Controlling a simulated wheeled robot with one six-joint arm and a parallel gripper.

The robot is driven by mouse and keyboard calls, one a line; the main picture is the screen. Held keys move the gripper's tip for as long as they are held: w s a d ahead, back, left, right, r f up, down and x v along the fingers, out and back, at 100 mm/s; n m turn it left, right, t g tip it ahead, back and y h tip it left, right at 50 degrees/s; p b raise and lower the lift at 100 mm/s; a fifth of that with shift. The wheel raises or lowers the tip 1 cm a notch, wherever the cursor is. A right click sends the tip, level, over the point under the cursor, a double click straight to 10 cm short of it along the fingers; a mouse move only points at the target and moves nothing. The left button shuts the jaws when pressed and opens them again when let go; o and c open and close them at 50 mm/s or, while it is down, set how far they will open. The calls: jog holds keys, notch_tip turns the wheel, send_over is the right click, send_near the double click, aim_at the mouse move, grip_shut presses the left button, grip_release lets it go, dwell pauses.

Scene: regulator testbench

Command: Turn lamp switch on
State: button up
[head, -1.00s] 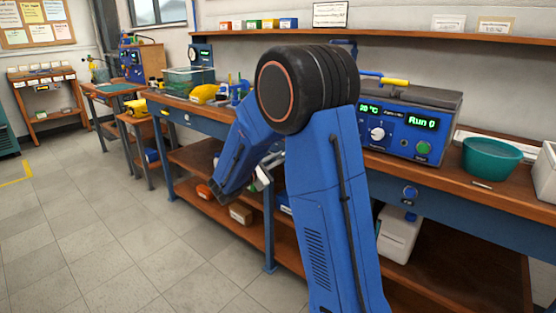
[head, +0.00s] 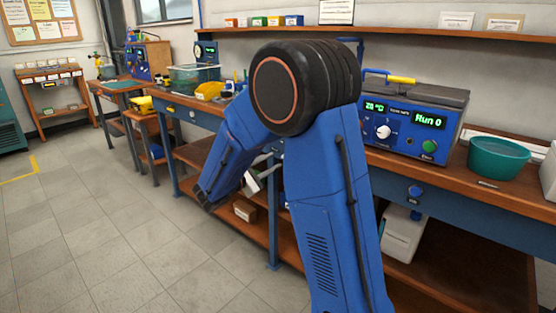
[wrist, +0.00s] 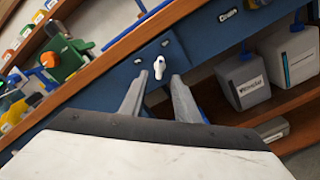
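In the wrist view, a small white lever switch (wrist: 159,67) sits on a plate on the blue front rail under the wooden bench edge. No label on it can be read, so I cannot tell for certain that it is the lamp switch. My gripper (wrist: 161,76) points at it with its two grey fingers apart, one tip to each side of the lever's lower end. I cannot tell whether either finger touches it. In the head view, my arm hides most of the gripper and the switch.
The blue test unit (head: 410,125) with green displays and a teal bowl (head: 497,158) stand on the bench. Open floor (head: 90,240) lies to the left.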

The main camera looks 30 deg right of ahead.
jog(key=v, duration=1)
jog(key=shift+a, duration=0.2)
jog(key=shift+s, duration=0.1)
jog(key=s+d+f+m+g+y, duration=0.1)
jog(key=s+d+m+g+y, duration=0.25)
jog(key=s, duration=0.65)
jog(key=s+d+f+m+g+y, duration=0.15)
jog(key=s+d+m+y, duration=0.3)
jog(key=s, duration=0.55)
jog(key=s+a+m+t+y, duration=0.3)
jog(key=s+a+m+y, duration=0.2)
jog(key=s+a+y, duration=0.4)
jog(key=s+a, duration=0.1)
jog(key=s, duration=0.4)
jog(key=shift+a+m+t, duration=0.15)
jog(key=shift+m+t, duration=0.15)
jog(key=shift+m, duration=0.1)
